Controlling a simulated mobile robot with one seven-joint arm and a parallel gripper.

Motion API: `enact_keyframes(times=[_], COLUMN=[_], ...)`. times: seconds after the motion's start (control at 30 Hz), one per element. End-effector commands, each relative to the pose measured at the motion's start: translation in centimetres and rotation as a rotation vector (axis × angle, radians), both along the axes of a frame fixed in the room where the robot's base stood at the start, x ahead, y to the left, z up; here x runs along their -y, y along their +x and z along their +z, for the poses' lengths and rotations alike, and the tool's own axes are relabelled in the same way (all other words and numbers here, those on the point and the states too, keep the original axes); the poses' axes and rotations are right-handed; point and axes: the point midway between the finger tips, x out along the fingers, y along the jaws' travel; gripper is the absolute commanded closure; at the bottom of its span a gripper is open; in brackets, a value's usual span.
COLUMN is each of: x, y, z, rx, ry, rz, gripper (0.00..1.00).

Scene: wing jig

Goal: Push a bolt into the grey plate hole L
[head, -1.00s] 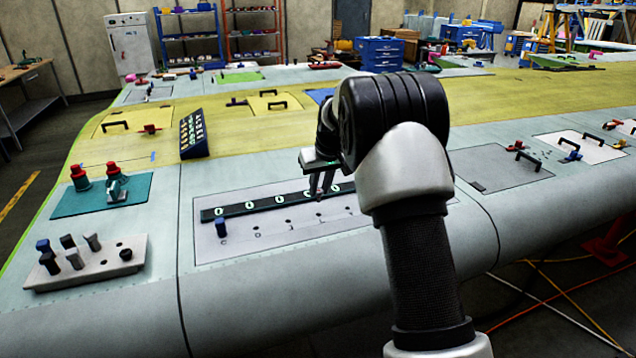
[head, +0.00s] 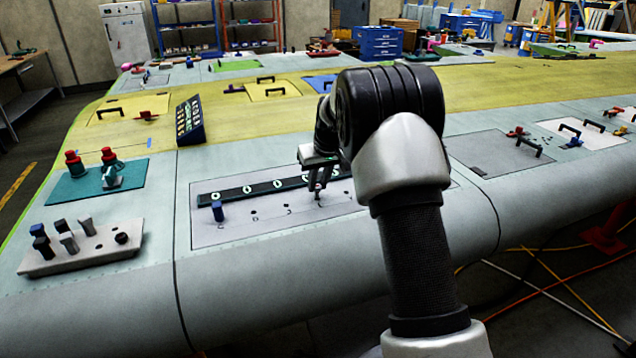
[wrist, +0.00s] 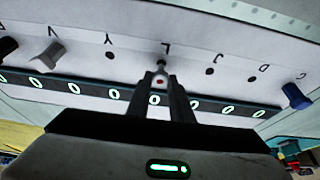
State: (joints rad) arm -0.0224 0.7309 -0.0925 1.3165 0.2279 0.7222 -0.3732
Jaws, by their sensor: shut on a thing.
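The grey plate (head: 270,228) lies on the wing skin, with a row of lettered holes beside a dark strip of lit green rings. My gripper (head: 317,188) is at the plate, fingers pointing down, over the hole lettered L. In the wrist view my gripper (wrist: 160,84) is shut on a small grey bolt (wrist: 161,66), which stands at hole L. The fingers hide part of the bolt, and I cannot tell how deep it sits. A blue bolt (head: 218,211) stands in the hole lettered C; it also shows in the wrist view (wrist: 296,96).
A grey bolt (wrist: 48,54) and a dark one (wrist: 7,47) stand farther along the row. A light block (head: 85,254) with several bolts is at the left. Red-topped items stand on a teal mat (head: 72,186). The holes between C and L look empty.

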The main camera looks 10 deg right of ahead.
Motion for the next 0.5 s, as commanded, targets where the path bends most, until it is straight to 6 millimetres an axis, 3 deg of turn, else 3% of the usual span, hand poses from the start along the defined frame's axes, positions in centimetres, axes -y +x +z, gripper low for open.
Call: enact_keyframes(times=[0.5], x=[0.0], y=[0.0], z=[-1.3], rx=[0.001], ry=[0.0], rz=[0.0], gripper=[1.0])
